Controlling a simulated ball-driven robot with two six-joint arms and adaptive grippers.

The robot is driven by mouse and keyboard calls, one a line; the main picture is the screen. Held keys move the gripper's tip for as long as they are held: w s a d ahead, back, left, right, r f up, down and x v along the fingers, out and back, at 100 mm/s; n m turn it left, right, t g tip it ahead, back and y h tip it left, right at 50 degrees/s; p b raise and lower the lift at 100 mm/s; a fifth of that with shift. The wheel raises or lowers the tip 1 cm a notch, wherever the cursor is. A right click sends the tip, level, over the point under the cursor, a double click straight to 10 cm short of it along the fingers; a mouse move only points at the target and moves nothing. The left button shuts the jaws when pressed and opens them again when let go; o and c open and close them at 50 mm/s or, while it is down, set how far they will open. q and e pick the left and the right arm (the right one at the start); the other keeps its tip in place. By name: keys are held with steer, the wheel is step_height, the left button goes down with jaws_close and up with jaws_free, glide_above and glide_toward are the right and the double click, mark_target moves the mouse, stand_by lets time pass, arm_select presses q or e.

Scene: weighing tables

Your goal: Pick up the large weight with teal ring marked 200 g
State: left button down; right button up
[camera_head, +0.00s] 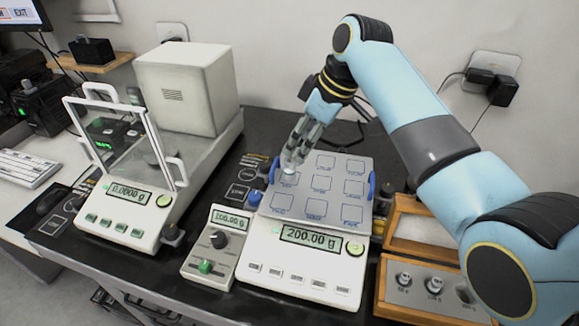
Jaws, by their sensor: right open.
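The weight with the teal ring (289,176) stands at the left side of the pan (335,165) of the right-hand scale, partly hidden by my gripper; its marking is too small to read. That scale's display (311,238) reads 200.00 g. My right gripper (292,163) points down over the weight with its fingers open. The fingers are close about its top, and I cannot tell whether they touch it. My left gripper is not in view.
A wooden weight box (425,302) with small weights stands at the front right, with its open lid (424,229) behind. A glass-doored balance (126,215) stands at the left. A small display unit (212,250) sits between the scales. Blue posts flank the pan.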

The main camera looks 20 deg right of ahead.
mark_target(291, 160)
steer(key=shift+w+a+f, duration=0.1)
steer(key=shift+f, duration=0.25)
steer(key=x, duration=0.3)
steer(key=shift+a+f+p, duration=0.3)
steer(key=shift+a+p, duration=0.1)
steer(key=shift+w+a+f, duration=0.1)
steer(key=shift+a+f, duration=0.05)
steer(key=shift+f, duration=0.35)
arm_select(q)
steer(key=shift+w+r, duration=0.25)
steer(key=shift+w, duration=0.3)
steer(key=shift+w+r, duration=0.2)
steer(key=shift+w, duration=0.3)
arm_select(e)
steer(key=c, duration=0.4)
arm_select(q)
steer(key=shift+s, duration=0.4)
arm_select(e)
jaws_close()
